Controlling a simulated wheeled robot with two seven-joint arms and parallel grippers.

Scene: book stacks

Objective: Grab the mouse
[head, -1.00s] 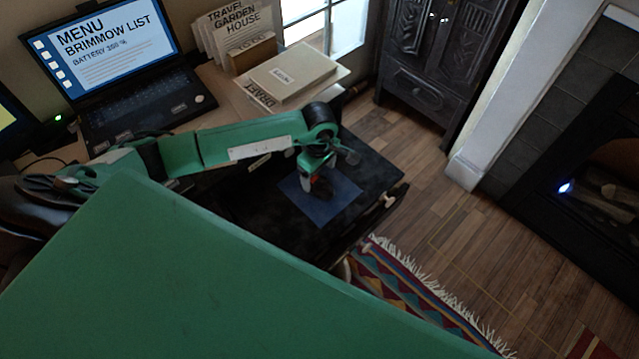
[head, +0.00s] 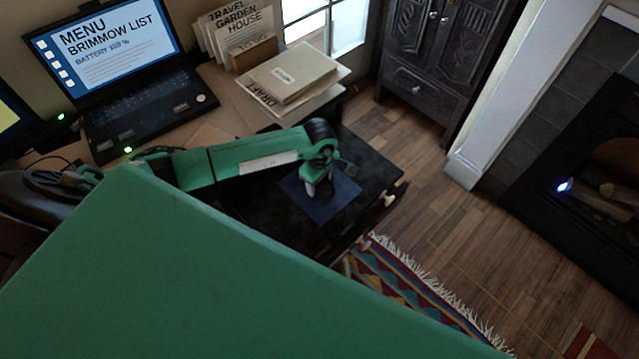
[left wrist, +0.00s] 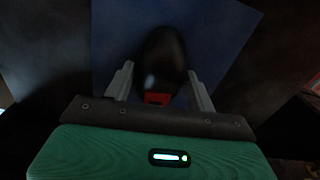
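The mouse (left wrist: 162,55) is a dark, glossy, rounded thing with a red patch at its near end. It lies on a blue mat (left wrist: 112,30) in the left wrist view. My left gripper (left wrist: 160,68) is over the mat with its grey fingers apart, one on each side of the mouse's near part. A narrow gap seems to show between each finger and the mouse. In the head view, my left gripper (head: 318,186) points down over the blue mat (head: 338,210), and the mouse is mostly hidden by it. My right gripper is not in view.
The mat lies on a black tabletop (head: 365,160). Behind it, books (head: 290,75) and a laptop (head: 120,70) stand on a desk. A dark cabinet (head: 440,60) and fireplace (head: 580,165) stand to the right. A fringed rug (head: 420,290) lies on the wood floor.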

